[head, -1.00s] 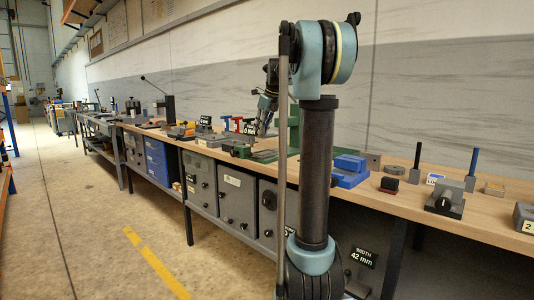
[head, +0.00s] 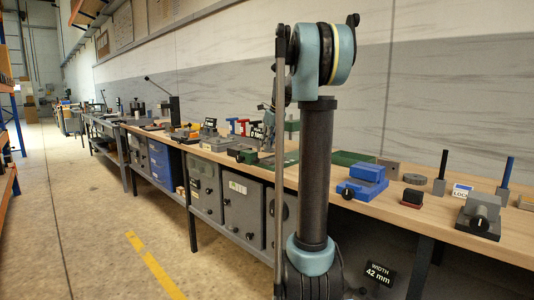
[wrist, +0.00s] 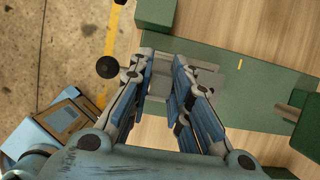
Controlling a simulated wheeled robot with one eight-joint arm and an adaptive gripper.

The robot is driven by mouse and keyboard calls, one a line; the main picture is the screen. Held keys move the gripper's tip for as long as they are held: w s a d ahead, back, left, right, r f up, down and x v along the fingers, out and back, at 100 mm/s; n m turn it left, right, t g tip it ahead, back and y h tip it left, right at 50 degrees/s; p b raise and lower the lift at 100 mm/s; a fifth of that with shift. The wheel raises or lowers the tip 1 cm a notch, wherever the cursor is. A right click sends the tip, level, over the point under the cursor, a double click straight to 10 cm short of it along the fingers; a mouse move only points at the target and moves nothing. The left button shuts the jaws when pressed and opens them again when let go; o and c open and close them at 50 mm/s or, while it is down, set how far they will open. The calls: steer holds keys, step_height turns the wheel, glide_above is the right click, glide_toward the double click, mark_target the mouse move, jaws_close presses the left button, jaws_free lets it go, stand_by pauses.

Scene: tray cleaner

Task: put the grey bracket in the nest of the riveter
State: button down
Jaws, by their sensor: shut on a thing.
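My gripper (wrist: 172,80) is in the wrist view, its two blue-padded fingers closed on a light grey piece that looks like the grey bracket (wrist: 161,86). Much of the piece is hidden by the fingers. Below the fingertips lies a green plate (wrist: 260,82) with a flat grey patch (wrist: 208,78) on it, apparently part of the riveter; I cannot tell whether the bracket touches it. In the head view my own arm covers most of the green machine (head: 292,128), and the bracket cannot be made out there.
Green blocks (wrist: 155,14) stand at the plate's edges in the wrist view. The bench edge and floor are at left.

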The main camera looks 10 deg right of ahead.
steer(key=shift+f, duration=1.95)
steer(key=c, duration=1.5)
jaws_free()
steer(key=shift+s+r, duration=0.1)
steer(key=shift+r, duration=0.05)
steer(key=v, duration=1.1)
steer(key=shift+s+d+r, duration=0.1)
steer(key=shift+d+r, duration=0.05)
steer(key=shift+r, duration=0.2)
